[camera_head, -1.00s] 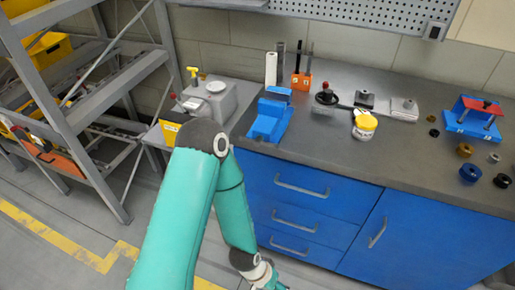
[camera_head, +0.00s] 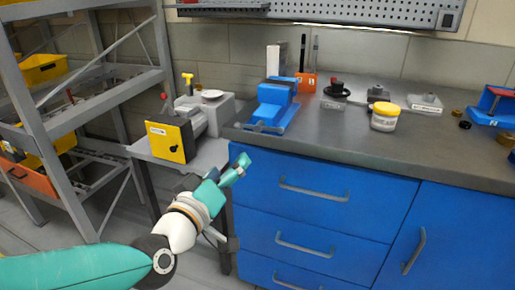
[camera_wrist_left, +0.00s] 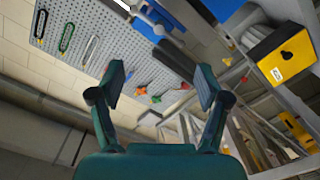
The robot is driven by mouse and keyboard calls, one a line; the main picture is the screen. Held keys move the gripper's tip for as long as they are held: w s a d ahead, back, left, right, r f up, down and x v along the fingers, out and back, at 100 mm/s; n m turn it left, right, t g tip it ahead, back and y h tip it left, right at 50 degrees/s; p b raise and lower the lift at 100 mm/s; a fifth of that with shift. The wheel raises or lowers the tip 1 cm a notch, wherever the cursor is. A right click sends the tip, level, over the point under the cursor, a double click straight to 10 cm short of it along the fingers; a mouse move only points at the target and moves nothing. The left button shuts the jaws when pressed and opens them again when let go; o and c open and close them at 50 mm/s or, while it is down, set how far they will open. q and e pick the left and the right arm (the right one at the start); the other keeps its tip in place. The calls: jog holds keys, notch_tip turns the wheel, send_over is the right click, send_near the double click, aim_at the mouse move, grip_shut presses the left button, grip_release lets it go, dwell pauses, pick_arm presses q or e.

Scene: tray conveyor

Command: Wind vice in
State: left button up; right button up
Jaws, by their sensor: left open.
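A blue vice (camera_head: 270,105) stands on the left end of the grey workbench, with a grey handle bar (camera_head: 262,127) across its front. My left gripper (camera_head: 240,168) is in front of the bench's left corner, below and a little left of the vice, and apart from it. In the left wrist view its two fingers (camera_wrist_left: 160,85) stand wide apart with nothing between them. A blue part shows at the top of that view; I cannot tell whether it is the vice. My right gripper is in neither view.
A grey machine with a yellow-faced panel (camera_head: 170,142) stands on a small table left of the bench. An orange tool block (camera_head: 306,82) and a yellow-lidded tub (camera_head: 385,117) stand on the bench. Blue drawers (camera_head: 310,190) lie close to the gripper. A grey shelf rack (camera_head: 100,85) is at left.

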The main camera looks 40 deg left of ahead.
pick_arm(q)
jog(key=p, duration=0.9)
send_near(257, 130)
jog(key=w, duration=0.1)
jog(key=x, duration=0.8)
jog(key=shift+w+a+p, duration=0.2)
jog(key=shift+w+p, duration=0.1)
jog(key=shift+w, duration=0.05)
